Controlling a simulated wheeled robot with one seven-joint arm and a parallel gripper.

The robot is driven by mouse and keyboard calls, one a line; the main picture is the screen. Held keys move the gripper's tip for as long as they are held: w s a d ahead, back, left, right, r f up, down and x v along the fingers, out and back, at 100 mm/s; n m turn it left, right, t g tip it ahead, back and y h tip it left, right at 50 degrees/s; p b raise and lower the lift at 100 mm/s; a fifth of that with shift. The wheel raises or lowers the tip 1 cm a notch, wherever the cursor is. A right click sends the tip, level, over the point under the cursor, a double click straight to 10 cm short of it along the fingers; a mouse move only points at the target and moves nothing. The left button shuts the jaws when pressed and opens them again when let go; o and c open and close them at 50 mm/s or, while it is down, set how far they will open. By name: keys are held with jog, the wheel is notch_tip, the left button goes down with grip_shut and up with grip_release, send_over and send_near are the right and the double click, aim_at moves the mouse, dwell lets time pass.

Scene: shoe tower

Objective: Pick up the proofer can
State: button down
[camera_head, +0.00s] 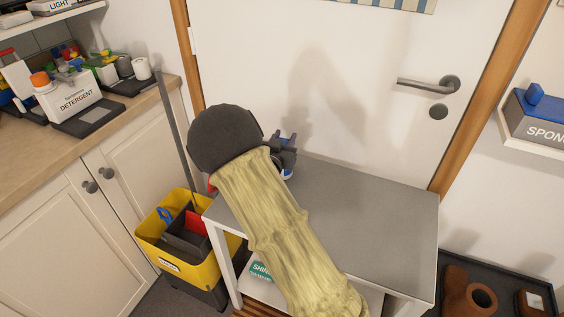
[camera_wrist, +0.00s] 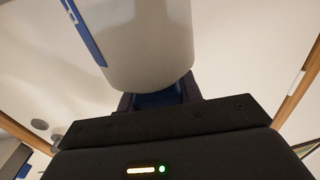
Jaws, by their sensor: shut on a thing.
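The proofer can (camera_wrist: 145,45) is a pale grey-white cylinder with a blue band along its left side. It fills the upper middle of the wrist view, and its top runs out of the picture. My gripper (camera_wrist: 158,98) is shut on it near its lower end. In the head view my own arm hides most of the gripper (camera_head: 284,148) and nearly all of what it holds. It is over the far left part of the grey table (camera_head: 370,218). A small blue and white bit (camera_head: 288,173) shows just below the gripper; I cannot tell if it is the can.
A white door with a lever handle (camera_head: 430,86) stands behind the table. A yellow bucket (camera_head: 190,262) is at the table's left. A counter with a detergent box (camera_head: 72,98) is further left. A dark tray (camera_head: 505,265) lies at right. The table's right half is clear.

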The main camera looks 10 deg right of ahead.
notch_tip(320, 180, up, 10)
jog(key=shift+p, duration=1)
